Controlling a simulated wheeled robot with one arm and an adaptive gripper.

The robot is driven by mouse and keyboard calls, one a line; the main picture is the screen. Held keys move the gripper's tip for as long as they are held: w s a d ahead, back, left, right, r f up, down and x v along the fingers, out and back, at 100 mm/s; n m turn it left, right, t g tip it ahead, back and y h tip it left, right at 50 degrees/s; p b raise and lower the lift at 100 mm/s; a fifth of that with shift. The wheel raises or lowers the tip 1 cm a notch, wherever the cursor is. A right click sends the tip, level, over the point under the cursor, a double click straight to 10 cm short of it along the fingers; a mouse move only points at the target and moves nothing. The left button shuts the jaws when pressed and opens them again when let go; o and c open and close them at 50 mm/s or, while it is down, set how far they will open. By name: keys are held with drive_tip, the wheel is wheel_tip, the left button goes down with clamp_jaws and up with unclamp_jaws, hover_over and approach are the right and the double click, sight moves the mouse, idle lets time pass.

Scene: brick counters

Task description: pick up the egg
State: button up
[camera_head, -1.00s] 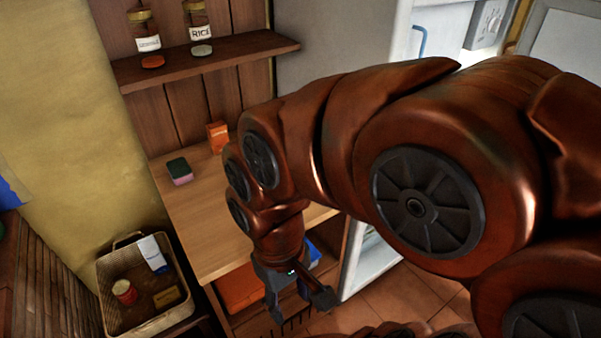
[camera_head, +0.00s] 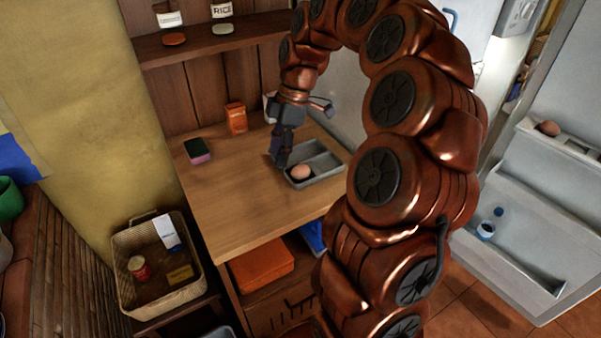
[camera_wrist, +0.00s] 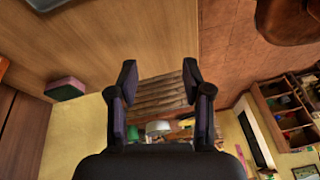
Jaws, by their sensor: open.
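A brown egg (camera_head: 300,172) lies in the left part of a grey divided tray (camera_head: 325,177) on the wooden counter. Another brown egg (camera_head: 549,128) sits on the upper shelf of the open fridge door at the right. My gripper (camera_head: 279,161) is at the tray's left end, close to the egg in the head view; its height above the counter is hard to tell. In the wrist view my gripper (camera_wrist: 160,80) has its fingers apart with nothing between them. No egg shows there; only a tray corner (camera_wrist: 47,3) is at the top left.
A green and pink sponge (camera_head: 198,151) and an orange box (camera_head: 236,118) stand on the counter (camera_head: 235,205) left of and behind the tray. A shelf (camera_head: 215,38) with jars hangs above. A wicker basket (camera_head: 128,265) is at lower left. The counter's front left is clear.

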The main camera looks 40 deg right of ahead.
sight(306, 166)
drive_tip(key=w+d+f, duration=0.1)
drive_tip(key=d, duration=0.3)
drive_tip(key=d+f+n, duration=0.1)
drive_tip(key=d+f, duration=0.1)
drive_tip(key=d, duration=0.2)
drive_tip(key=w+d+f+n, duration=0.1)
drive_tip(key=d+f, duration=0.1)
drive_tip(key=d, duration=0.2)
drive_tip(key=shift+w+d+f+t, duration=0.1)
drive_tip(key=shift+w+t, duration=0.2)
drive_tip(key=shift+t, duration=0.1)
drive_tip(key=shift+d+f+n, duration=0.15)
drive_tip(key=shift+d+n, duration=0.15)
drive_tip(key=shift+d, duration=0.05)
drive_tip(key=shift+a+f+y, duration=0.15)
drive_tip(key=shift+a+f, duration=0.1)
drive_tip(key=shift+f, duration=0.35)
drive_tip(key=shift+a+f+y, duration=0.15)
drive_tip(key=shift+a+f, duration=0.1)
drive_tip(key=shift+f, duration=0.35)
drive_tip(key=shift+a+p+x, duration=0.2)
drive_tip(key=shift+p+x, duration=1.1)
drive_tip(key=shift+x, duration=0.85)
drive_tip(key=shift+w+a+f, duration=0.1)
drive_tip(key=shift+a+f, duration=0.05)
drive_tip(key=shift+f, duration=0.3)
drive_tip(key=shift+o, duration=0.4)
drive_tip(key=shift+c, duration=0.9)
drive_tip(key=shift+r, duration=0.1)
